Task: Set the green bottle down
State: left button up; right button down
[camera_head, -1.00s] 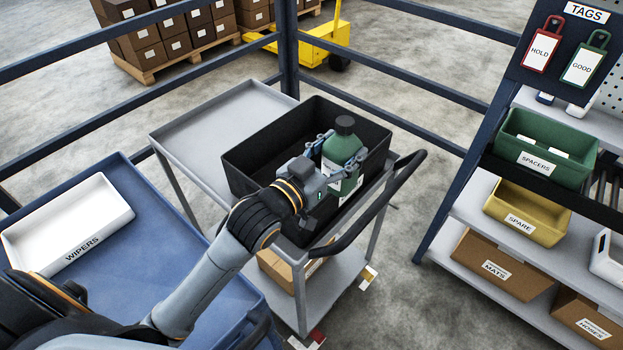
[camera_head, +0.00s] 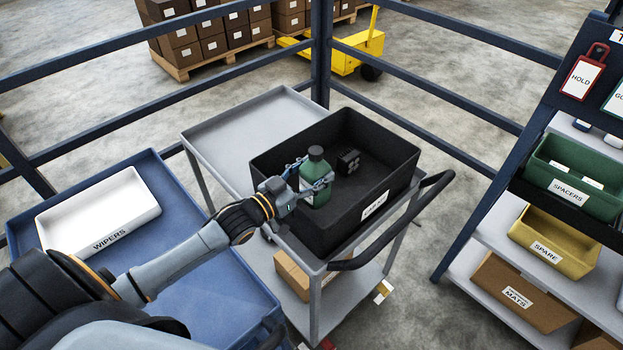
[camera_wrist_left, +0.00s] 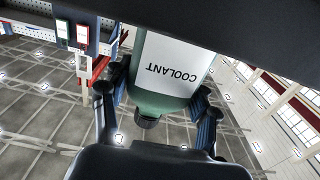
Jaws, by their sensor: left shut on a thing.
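The green bottle (camera_head: 316,185) has a dark cap and stands upright in my left gripper (camera_head: 318,188). The left gripper is shut around its body. In the left wrist view the bottle (camera_wrist_left: 160,102) shows a white label reading COOLANT, upside down in that picture. In the head view the bottle is within the near left part of the black bin (camera_head: 390,182). I cannot tell whether its base touches the bin floor. My right gripper is not in view.
A small dark block (camera_head: 348,160) lies in the bin beyond the bottle. The bin sits on a grey trolley (camera_head: 235,125) with bare top to its left. A blue cart (camera_head: 185,215) with a white WIPERS tray (camera_head: 100,208) is at left. Shelves with bins, including green SPACERS (camera_head: 572,170), stand right.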

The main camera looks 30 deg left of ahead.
aim_at(304, 187)
pick_arm(q)
jog(key=shift+a+f, duration=0.1)
jog(key=shift+a, duration=0.1)
jog(key=f, duration=0.1)
jog(key=f+p, duration=0.1)
jog(key=shift+w+a+f, duration=0.1)
jog(key=shift+a+f, duration=0.1)
jog(key=shift+f, duration=0.5)
jog(key=shift+f+b, duration=0.35)
jog(key=shift+f, duration=0.3)
jog(key=o, duration=1.7)
jog(key=shift+d, duration=0.1)
